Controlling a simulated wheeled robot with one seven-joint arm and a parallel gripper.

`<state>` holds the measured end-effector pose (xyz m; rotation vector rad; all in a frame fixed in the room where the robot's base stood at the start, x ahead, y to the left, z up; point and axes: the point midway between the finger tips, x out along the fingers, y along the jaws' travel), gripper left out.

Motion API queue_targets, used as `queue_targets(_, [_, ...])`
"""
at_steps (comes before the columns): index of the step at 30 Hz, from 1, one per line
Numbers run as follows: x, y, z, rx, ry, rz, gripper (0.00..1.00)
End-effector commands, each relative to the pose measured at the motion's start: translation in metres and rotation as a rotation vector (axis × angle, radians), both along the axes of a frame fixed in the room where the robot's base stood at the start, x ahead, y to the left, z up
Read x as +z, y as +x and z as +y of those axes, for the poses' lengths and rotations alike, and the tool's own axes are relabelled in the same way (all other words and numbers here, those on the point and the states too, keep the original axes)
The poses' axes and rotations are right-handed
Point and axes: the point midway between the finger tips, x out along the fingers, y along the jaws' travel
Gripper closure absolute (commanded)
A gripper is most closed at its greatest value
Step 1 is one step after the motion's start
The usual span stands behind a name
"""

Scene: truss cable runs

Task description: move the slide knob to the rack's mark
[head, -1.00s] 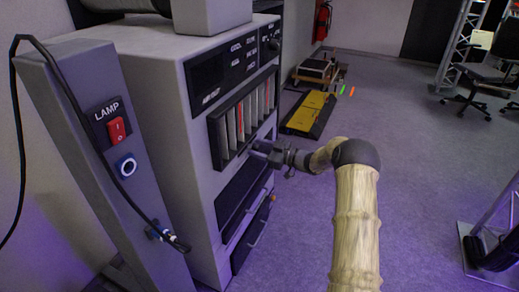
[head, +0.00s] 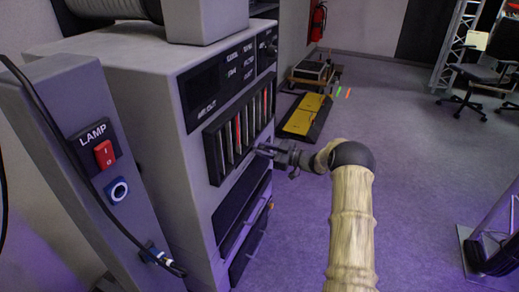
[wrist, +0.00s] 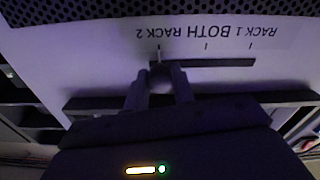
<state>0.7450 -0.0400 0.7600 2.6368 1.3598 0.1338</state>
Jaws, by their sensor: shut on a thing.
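The slide knob (wrist: 157,62) shows in the wrist view at the left end of a dark slot (wrist: 215,63) in a pale panel. Labels above the slot appear upside down: RACK 2 (wrist: 153,33) at left, BOTH (wrist: 207,32) in the middle and RACK 1 (wrist: 258,31) at right, each with a tick. The knob lines up closely with the RACK 2 tick. My gripper (wrist: 159,74) is shut on the knob, its fingers hiding part of it. In the head view my gripper (head: 264,150) reaches the grey cabinet's (head: 160,120) front below the vent; the knob is hidden there.
The AIR OUT vent (head: 214,150) stands just above my gripper, and dark drawers (head: 240,212) lie below. A grey post with a red LAMP switch (head: 104,153) stands at left. A yellow-black ramp (head: 306,115) lies behind on the floor. Open floor (head: 420,170) lies to the right.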

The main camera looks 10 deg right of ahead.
Motion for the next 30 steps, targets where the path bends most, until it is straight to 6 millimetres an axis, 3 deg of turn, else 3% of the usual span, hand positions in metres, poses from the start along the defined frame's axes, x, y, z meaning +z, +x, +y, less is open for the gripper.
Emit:
queue_targets(8, [0.004, 0.005, -0.005, -0.019, -0.006, -0.008, 1.0])
queue_targets(9, [0.004, 0.005, -0.004, -0.02, -0.007, -0.008, 0.69])
queue_targets(12, [0.004, 0.005, -0.003, -0.016, -0.007, -0.008, 0.53])
queue_targets(23, [0.002, 0.001, -0.003, -0.007, -0.005, -0.004, 0.53])
queue_targets(30, [0.003, -0.017, -0.029, -0.012, -0.004, -0.003, 0.53])
